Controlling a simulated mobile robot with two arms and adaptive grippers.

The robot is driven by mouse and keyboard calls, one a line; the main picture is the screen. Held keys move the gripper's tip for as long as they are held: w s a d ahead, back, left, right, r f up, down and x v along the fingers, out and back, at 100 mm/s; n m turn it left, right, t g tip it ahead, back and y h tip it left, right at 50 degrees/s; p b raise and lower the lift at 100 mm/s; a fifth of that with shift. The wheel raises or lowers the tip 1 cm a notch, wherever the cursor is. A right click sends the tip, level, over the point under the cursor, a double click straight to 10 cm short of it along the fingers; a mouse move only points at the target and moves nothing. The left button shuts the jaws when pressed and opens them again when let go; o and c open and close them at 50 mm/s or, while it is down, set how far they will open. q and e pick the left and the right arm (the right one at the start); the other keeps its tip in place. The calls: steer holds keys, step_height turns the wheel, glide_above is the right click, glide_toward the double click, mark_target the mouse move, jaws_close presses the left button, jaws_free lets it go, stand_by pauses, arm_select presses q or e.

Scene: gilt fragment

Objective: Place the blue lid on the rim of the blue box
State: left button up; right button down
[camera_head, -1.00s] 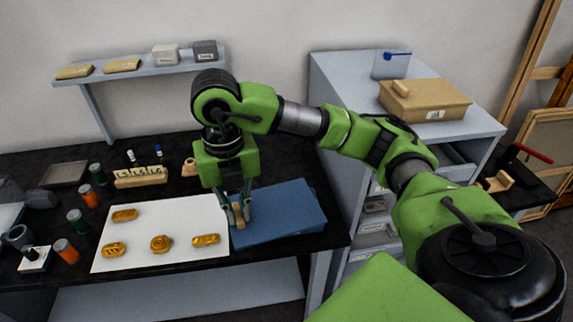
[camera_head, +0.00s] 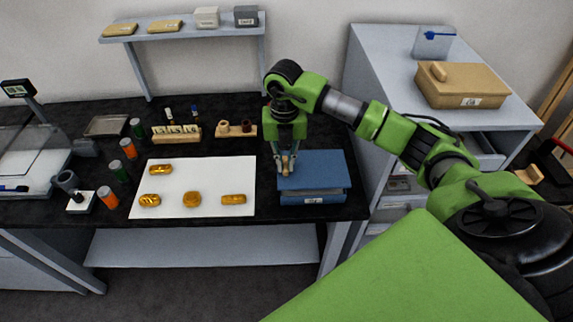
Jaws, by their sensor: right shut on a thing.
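The blue lid (camera_head: 322,165) is a flat blue panel over the blue box (camera_head: 330,198) at the right end of the black bench. The box's labelled front shows below the lid's front edge, with a dark line between them. I cannot tell whether the lid touches the rim all round. My right gripper (camera_head: 287,172) points down at the lid's left part and is shut on its small wooden handle. The box's inside is hidden under the lid. My left gripper is out of view.
A white sheet (camera_head: 215,170) with several gold pieces lies left of the box. Jars, a slotted wooden block (camera_head: 176,135) and a scale (camera_head: 30,150) stand farther left. A grey cabinet (camera_head: 372,70) with a tan box (camera_head: 462,84) stands to the right.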

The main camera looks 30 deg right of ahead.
steer(key=shift+w+d+f, duration=0.15)
steer(key=shift+d+f, duration=0.05)
steer(key=shift+f, duration=0.05)
step_height(320, 180, down, 3)
steer(key=shift+w+d+f+p, duration=0.1)
steer(key=shift+d+f+p, duration=0.1)
steer(key=shift+p, duration=0.3)
steer(key=c, duration=2.1)
jaws_free()
steer(key=shift+a, duration=0.1)
step_height(320, 180, up, 11)
steer(key=b, duration=0.3)
steer(key=shift+r, duration=0.5)
